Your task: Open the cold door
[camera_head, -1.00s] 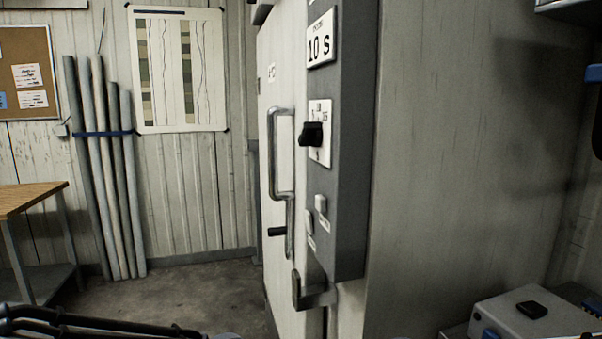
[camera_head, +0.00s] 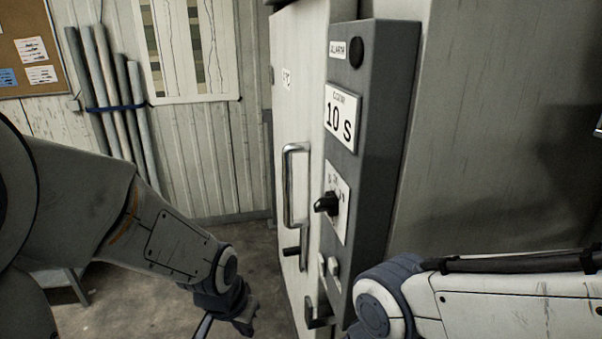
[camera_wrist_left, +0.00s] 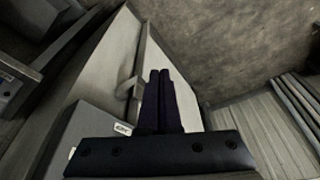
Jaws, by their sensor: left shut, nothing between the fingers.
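The cold door (camera_head: 288,120) is a pale, worn panel seen at a steep angle in the middle of the head view, and it looks closed. A long metal pull handle (camera_head: 287,187) runs down it, with a dark lever (camera_head: 291,251) below. A metal latch piece (camera_head: 318,311) sticks out near the control box's foot. My left gripper (camera_head: 246,326) is low, left of the door and apart from it. In the left wrist view its dark fingers (camera_wrist_left: 160,90) are together and empty, with the door (camera_wrist_left: 110,60) behind. My right arm shows at lower right; its gripper is out of view.
A grey control box (camera_head: 375,130) with a "10 S" label, a black knob (camera_head: 327,203) and buttons stands right of the door. Grey tubes (camera_head: 112,110) lean on the back wall. The floor (camera_head: 262,255) left of the door is clear.

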